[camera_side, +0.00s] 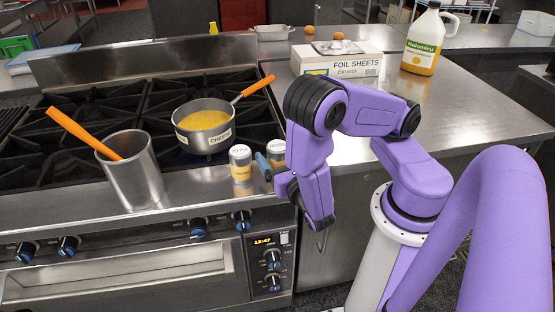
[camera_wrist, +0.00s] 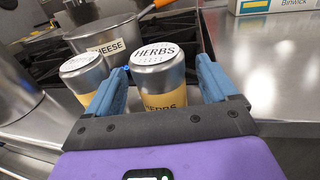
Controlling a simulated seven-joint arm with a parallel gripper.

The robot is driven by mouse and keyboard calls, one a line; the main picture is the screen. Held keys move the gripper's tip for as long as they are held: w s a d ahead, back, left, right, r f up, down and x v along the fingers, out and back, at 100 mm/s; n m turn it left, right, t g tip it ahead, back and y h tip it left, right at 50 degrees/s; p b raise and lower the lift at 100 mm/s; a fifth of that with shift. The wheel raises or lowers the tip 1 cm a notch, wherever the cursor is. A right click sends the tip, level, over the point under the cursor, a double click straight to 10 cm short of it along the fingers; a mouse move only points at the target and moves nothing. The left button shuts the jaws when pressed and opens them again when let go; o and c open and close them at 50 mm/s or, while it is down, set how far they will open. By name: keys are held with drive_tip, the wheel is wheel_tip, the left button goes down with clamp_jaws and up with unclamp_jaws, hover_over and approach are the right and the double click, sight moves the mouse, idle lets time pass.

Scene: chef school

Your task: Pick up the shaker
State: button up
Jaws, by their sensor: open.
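A shaker labelled HERBS (camera_wrist: 160,80), with a white-topped silver lid and a yellow band, stands upright between the two blue fingers of my gripper (camera_wrist: 164,72) in the wrist view. The fingers are open on either side of it; I cannot tell whether either touches it. A second similar shaker (camera_wrist: 84,72) stands just left of the left finger, its label unreadable. In the side view the two shakers (camera_side: 241,164) (camera_side: 277,150) stand on the steel ledge at the stove's front right. My gripper (camera_side: 269,164) is low beside the right one, partly hidden by my wrist.
A steel canister (camera_side: 134,178) holding an orange-handled utensil stands left on the ledge. A CHEESE pot (camera_side: 203,127) of yellow content sits on the burners behind the shakers. A foil sheets box (camera_side: 338,65) and a Halomiru jug (camera_side: 423,42) stand on the right counter.

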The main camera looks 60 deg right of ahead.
drive_tip(key=shift+x, duration=1.45)
drive_tip(key=c, duration=1.2)
drive_tip(key=shift+o, duration=0.2)
drive_tip(key=shift+r, duration=0.1)
wheel_tip(320, 180, up, 15)
